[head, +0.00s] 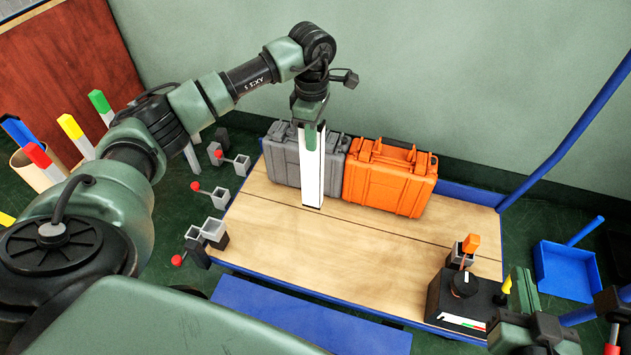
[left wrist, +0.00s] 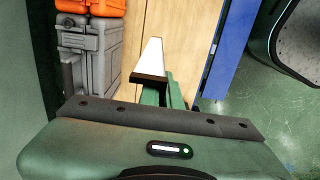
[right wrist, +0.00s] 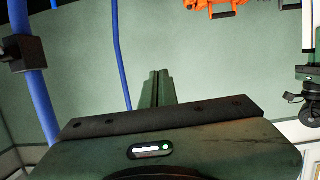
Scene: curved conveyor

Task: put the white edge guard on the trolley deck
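The white edge guard (head: 312,175) is a long white strip with dark edges. It hangs upright from my left gripper (head: 311,138), over the wooden trolley deck (head: 270,225) and in front of the cases. Its lower end is at or just above the deck; I cannot tell if it touches. The left wrist view shows the guard (left wrist: 151,58) between my left fingers (left wrist: 160,92). It also shows at the right edge of the right wrist view (right wrist: 307,25). My right gripper (right wrist: 156,90) has its fingers together, with nothing seen between them.
A grey case (head: 283,155) and an orange case (head: 390,180) stand along the deck's back. A black box with a knob (head: 462,298) sits at the front right corner. Blue rails edge the trolley, and small clamps with red knobs (head: 195,187) stand left. The deck's middle is clear.

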